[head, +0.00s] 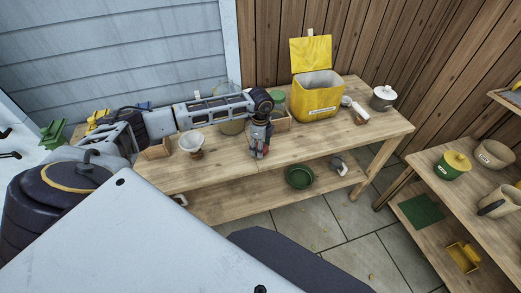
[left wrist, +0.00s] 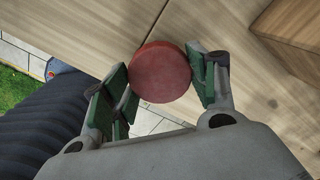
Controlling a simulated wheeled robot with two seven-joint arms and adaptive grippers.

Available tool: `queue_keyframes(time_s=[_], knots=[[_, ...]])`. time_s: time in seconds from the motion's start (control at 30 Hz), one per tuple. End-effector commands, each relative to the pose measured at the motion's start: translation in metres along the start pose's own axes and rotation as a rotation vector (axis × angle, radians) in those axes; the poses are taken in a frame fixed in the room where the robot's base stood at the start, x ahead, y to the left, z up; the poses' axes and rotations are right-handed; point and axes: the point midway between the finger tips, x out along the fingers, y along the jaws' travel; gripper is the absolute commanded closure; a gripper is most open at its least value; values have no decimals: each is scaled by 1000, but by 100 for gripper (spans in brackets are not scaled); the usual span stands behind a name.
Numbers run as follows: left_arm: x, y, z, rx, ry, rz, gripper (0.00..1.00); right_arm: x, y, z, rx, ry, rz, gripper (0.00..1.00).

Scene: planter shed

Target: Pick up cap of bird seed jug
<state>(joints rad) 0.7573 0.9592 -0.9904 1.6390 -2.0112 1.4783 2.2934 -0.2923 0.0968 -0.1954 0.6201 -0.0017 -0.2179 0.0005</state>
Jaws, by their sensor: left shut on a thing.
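A round red cap (left wrist: 162,72) sits between the green-padded fingers of my left gripper (left wrist: 160,85) in the left wrist view. The fingers are shut on it from both sides, and its flat face shows. In the head view my left gripper (head: 259,153) points down over the middle of the wooden bench, and the cap cannot be clearly made out there. A clear jug (head: 231,127) stands behind my left forearm, which hides much of it. My right gripper is not in view.
On the bench (head: 310,142) stand a white pot (head: 191,144), a yellow bin (head: 318,102) with its lid up, and a white lidded pot (head: 383,98). A green bowl (head: 300,177) is on the lower shelf. The bench's front middle is mostly clear.

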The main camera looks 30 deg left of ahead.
Motion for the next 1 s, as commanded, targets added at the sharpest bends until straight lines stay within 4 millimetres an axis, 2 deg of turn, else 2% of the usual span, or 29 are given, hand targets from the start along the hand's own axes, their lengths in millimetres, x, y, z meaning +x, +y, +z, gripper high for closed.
queue_keyframes(time_s=[0.3, 0.5, 0.7, 1.0], knots=[[-48, -1, 0, 0, 0, -3, 54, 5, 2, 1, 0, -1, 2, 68], [-69, 0, 0, 0, 0, -1, 54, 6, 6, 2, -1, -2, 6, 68], [-77, 0, 0, 0, 0, -1, 54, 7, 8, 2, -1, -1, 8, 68], [-77, 0, 0, 0, 0, 0, 54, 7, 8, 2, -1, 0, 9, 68]])
